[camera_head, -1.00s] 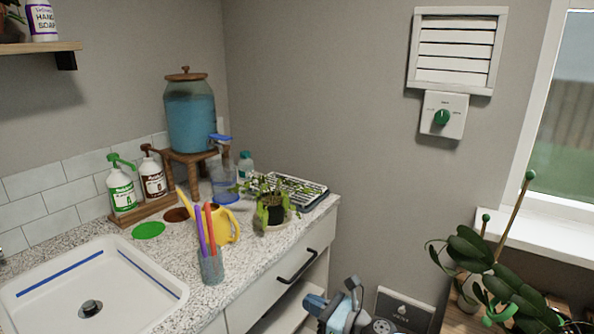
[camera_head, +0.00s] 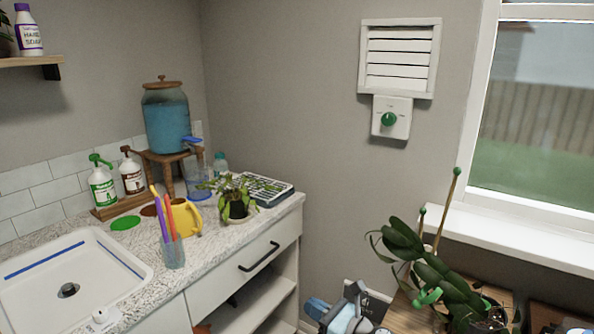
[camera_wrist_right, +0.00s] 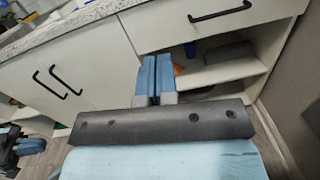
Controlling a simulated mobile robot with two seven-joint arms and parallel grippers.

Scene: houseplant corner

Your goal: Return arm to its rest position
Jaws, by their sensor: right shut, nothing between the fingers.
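My right gripper (camera_head: 317,308) shows at the bottom edge of the head view, in front of the counter's open shelves. In the right wrist view its two blue fingers (camera_wrist_right: 156,75) lie close together, shut with nothing between them. It is apart from the drawer front (camera_wrist_right: 190,22) and the shelf behind it. My left gripper cannot be made out in the head view.
The counter holds a cup of pens (camera_head: 172,250), a yellow watering can (camera_head: 190,220), a small potted plant (camera_head: 236,208) and a seedling tray (camera_head: 264,189). A staked orchid (camera_head: 435,270) stands at the right below the window. Open shelves (camera_head: 258,305) lie beneath the drawer.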

